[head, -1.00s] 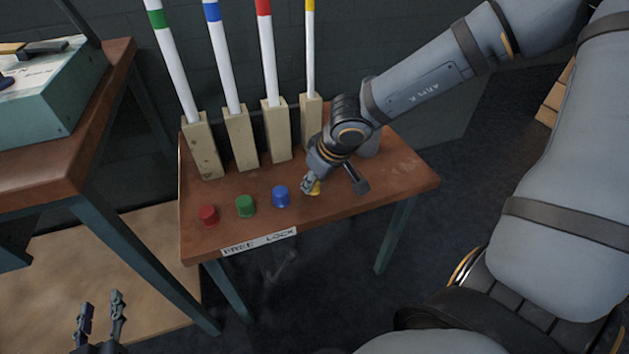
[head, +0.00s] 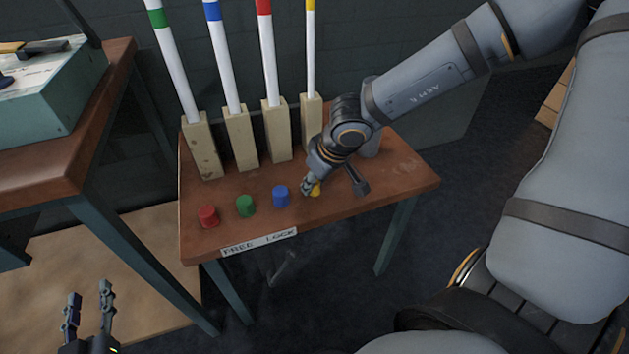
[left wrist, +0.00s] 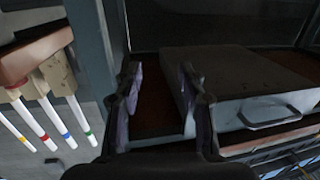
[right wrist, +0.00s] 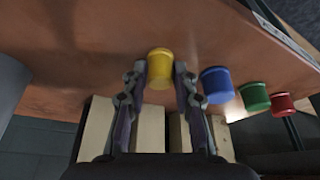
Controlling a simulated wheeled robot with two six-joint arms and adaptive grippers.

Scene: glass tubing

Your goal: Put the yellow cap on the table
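The yellow cap (right wrist: 160,68) is between the fingertips of my right gripper (right wrist: 160,75), which look closed against its sides. In the head view the yellow cap (head: 315,190) is partly hidden by my right gripper (head: 310,187), low over the table (head: 390,180). It looks at or very near the tabletop; I cannot tell whether it touches. My left gripper (head: 88,310) is open and empty at the lower left, away from the caps. The left wrist view also shows it (left wrist: 160,85) with nothing between its fingers.
Blue (head: 281,196), green (head: 246,206) and red (head: 208,216) caps stand in a row left of the yellow one. Behind them, several banded white tubes (head: 267,60) stand in wooden blocks (head: 240,138). Another table (head: 60,165) stands left.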

